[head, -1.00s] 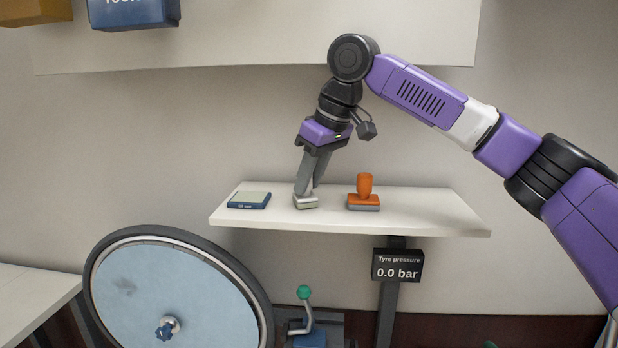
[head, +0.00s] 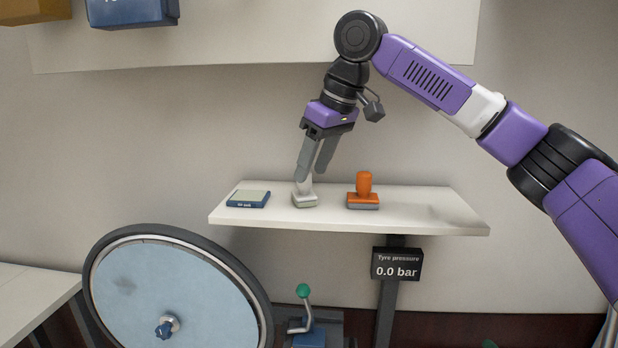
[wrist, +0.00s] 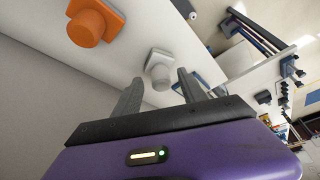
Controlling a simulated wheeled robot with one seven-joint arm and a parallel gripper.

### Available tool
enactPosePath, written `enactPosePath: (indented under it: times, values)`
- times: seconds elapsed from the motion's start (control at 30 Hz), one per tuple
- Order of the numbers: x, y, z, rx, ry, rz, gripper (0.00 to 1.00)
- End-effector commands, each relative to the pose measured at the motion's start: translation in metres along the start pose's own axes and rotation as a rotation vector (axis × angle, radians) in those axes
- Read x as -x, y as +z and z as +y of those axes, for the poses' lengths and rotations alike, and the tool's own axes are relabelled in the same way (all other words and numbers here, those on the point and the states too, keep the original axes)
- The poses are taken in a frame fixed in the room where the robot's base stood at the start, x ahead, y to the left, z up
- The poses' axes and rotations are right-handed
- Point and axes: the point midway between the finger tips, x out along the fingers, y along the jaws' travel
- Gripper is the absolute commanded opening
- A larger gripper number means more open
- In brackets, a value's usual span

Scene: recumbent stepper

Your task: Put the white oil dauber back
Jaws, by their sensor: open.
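The white oil dauber (head: 305,199) stands upright on the white shelf (head: 430,212), between a flat blue item and an orange dauber. It also shows in the wrist view (wrist: 159,68), just beyond my fingertips. My gripper (head: 311,174) is open and empty, above the white dauber. Its fingers overlap the top of the dauber's handle in the head view. In the wrist view my gripper (wrist: 158,82) has the dauber roughly between the lines of its two fingers, apart from them.
An orange dauber (head: 363,191) stands close on the right, also in the wrist view (wrist: 90,26). A flat blue item (head: 248,199) lies on the left. A wheel (head: 180,290), a green-knobbed lever (head: 304,292) and a tyre pressure display (head: 397,265) are below the shelf.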

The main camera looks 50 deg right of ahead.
Motion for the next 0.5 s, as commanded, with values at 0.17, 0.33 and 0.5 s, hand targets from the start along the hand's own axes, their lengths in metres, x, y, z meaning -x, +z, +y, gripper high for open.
enactPosePath:
  times: [0.17, 0.33, 0.5]
  values:
    - [0.038, -0.001, 0.0, -0.001, 0.001, 0.002, 0.49]
    - [0.067, -0.001, 0.0, -0.001, 0.001, 0.001, 0.49]
    - [0.083, -0.001, 0.0, 0.0, 0.001, 0.0, 0.49]
